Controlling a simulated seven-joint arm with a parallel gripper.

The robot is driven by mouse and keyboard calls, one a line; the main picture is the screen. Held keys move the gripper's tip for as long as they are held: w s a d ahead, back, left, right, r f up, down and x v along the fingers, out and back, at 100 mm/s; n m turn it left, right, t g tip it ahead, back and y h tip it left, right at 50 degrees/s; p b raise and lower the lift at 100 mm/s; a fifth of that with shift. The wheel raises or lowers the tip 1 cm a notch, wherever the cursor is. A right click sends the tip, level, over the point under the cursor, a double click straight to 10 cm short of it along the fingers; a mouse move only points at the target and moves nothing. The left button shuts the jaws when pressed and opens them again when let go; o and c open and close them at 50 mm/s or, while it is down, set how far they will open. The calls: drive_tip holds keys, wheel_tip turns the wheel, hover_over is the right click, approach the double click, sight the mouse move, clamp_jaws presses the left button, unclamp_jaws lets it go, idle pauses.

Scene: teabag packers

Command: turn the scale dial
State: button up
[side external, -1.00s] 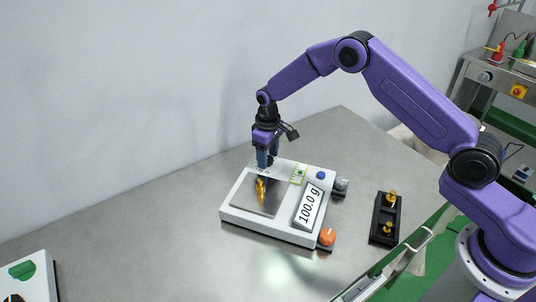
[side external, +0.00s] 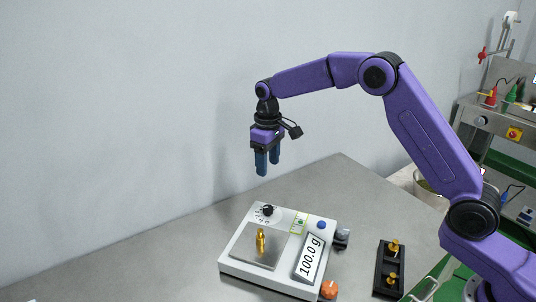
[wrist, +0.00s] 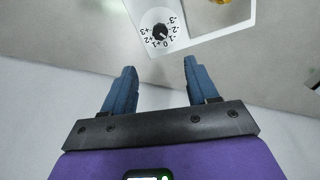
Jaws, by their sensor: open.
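The scale (side external: 243,264) is a white box on the table with a steel weighing plate and a display reading 100.0 g. Its dial (side external: 268,210) is a small black knob at the back corner, ringed by marks. In the wrist view the dial (wrist: 159,31) shows marks from +3 through 0 to -3; I cannot tell surely which one it points to. My gripper (side external: 267,172) is open and empty, pointing down above the dial and clear of it. In the wrist view my gripper's fingers (wrist: 157,75) are spread apart, with the dial beyond their tips.
A brass weight (side external: 261,241) stands on the weighing plate. A black holder (side external: 380,279) with brass weights lies to the right of the scale. An orange knob (side external: 329,289) and a grey knob (side external: 342,238) sit at the scale's right side. The table left of the scale is clear.

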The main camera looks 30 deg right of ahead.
drive_tip(key=shift+r, duration=1.05)
drive_tip(key=s+a+r+n, duration=0.1)
drive_tip(key=s+r+n, duration=0.1)
drive_tip(key=s, duration=0.8)
drive_tip(key=s+a+r+n, duration=0.2)
drive_tip(key=s+r, duration=0.1)
drive_tip(key=s, duration=0.6)
drive_tip(key=s+d+f+n, duration=0.1)
drive_tip(key=s+d, duration=0.4)
drive_tip(key=s, duration=0.6)
drive_tip(key=s+d+f+n, duration=0.2)
drive_tip(key=s+d, duration=0.3)
drive_tip(key=s, duration=0.7)
drive_tip(key=shift+s+d+n, duration=0.2)
drive_tip(key=shift+n, duration=0.1)
